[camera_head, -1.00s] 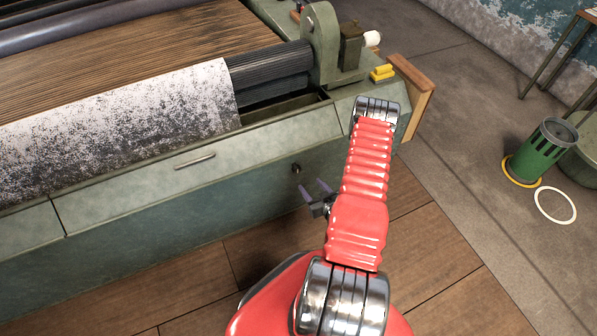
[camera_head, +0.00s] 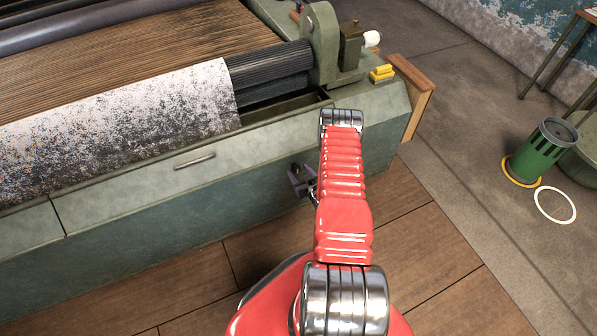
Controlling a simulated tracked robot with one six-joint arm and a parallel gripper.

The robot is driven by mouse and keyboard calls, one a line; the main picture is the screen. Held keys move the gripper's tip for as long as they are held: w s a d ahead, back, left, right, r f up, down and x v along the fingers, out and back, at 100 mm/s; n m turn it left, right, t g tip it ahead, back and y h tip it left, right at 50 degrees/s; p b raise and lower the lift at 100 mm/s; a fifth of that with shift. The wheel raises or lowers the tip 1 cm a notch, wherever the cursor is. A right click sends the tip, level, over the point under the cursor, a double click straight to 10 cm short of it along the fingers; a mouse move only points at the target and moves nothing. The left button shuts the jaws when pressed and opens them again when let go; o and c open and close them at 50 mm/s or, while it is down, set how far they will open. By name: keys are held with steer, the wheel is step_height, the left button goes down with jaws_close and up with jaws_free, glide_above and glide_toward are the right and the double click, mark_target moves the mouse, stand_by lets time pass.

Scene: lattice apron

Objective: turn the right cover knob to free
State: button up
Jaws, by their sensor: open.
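The machine's cover panel (camera_head: 150,205) is a pale green front with a silver bar handle (camera_head: 195,161). The small dark right knob sits on the darker front face below the cover's right part, and my gripper now covers most or all of it. My gripper (camera_head: 299,179) is open, with its fingers at the knob's spot, close to the front face. I cannot tell whether the fingers touch the knob or which way the knob is turned. My red arm passes just right of it.
A ribbed dark roller (camera_head: 268,72) and a speckled cloth (camera_head: 120,125) lie above the cover. A yellow block (camera_head: 381,73) and a wooden end board (camera_head: 412,95) are at the machine's right end. A green bin (camera_head: 541,150) stands on the floor at right. The plank floor in front is clear.

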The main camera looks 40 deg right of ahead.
steer(key=shift+w+d+f, duration=0.15)
steer(key=shift+w, duration=0.25)
steer(key=shift+c, duration=0.6)
steer(key=c, duration=0.9)
